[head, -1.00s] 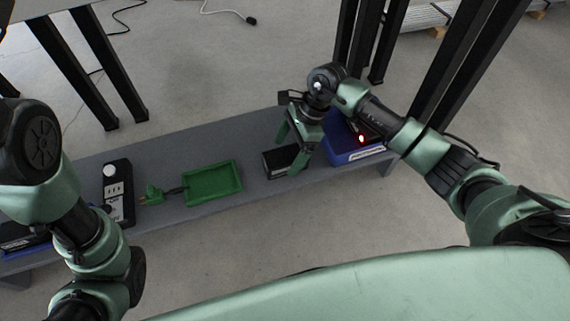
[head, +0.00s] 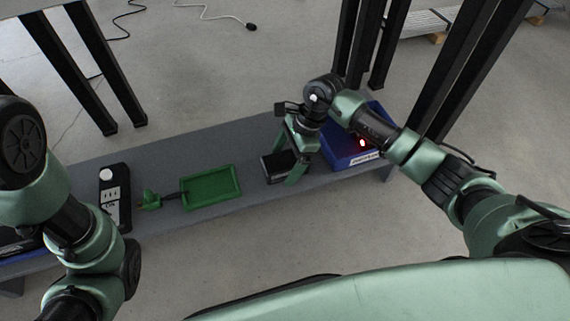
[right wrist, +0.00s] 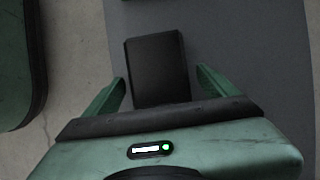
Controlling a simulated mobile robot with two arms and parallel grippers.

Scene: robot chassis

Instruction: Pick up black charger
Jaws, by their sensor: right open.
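The black charger (head: 276,168) is a dark box lying on the grey bench, right of the green tray in the head view. In the right wrist view the black charger (right wrist: 158,66) lies ahead, its near end between the fingertips. My right gripper (head: 287,162) is open around the charger, with one green finger on each side; it also shows in the right wrist view (right wrist: 162,88). A gap shows on both sides, so it does not grip it. My left arm is at the left edge of the head view; its gripper is not seen.
The grey bench (head: 225,150) also holds a green tray (head: 211,187), a green plug (head: 151,199) and a black power strip (head: 115,196). A blue bin (head: 345,150) stands close right of my right gripper. Black table legs (head: 362,45) rise behind.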

